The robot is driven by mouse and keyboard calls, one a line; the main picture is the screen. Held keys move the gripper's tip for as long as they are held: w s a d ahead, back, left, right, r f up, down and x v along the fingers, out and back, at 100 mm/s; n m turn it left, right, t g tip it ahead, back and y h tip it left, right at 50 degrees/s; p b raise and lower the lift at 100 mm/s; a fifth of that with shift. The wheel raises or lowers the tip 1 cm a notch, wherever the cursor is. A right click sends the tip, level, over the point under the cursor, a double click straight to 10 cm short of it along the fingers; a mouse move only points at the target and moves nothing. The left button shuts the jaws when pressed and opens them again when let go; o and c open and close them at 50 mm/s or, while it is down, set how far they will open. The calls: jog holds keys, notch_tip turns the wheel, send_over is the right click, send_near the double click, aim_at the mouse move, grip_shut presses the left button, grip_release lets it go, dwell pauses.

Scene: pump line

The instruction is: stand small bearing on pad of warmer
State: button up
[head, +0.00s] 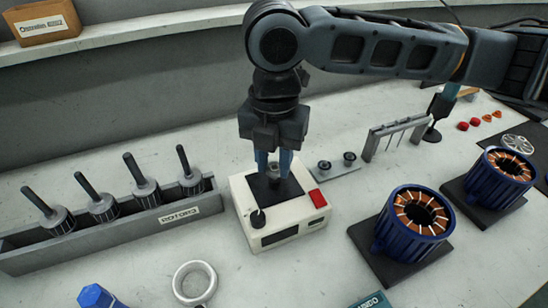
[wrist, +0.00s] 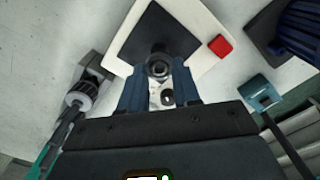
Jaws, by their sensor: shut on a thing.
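The warmer (head: 280,226) is a white box with a dark square pad (head: 262,190) on top, a red button (head: 318,198) and a black knob (head: 257,217). My gripper (head: 273,175) points down over the pad, its blue fingers reaching close to it. In the wrist view, the fingers are shut on the small bearing (wrist: 158,66), a dark ring with a lighter centre, seen against the pad (wrist: 152,38). In the head view the fingers mostly hide it. I cannot tell whether the bearing touches the pad.
A grey tray of rotors (head: 100,232) stands close left of the warmer. Two dark rings sit on a small plate (head: 338,172) behind right. A blue stator (head: 415,222) stands to the right.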

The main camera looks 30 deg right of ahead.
jog(key=shift+f+b, duration=0.35)
jog(key=shift+f, duration=0.45)
dwell(1.0)
jog(key=o, duration=1.1)
jog(key=shift+r, duration=0.1)
notch_tip(320, 180, up, 6)
jog(key=p, duration=0.5)
dwell(0.4)
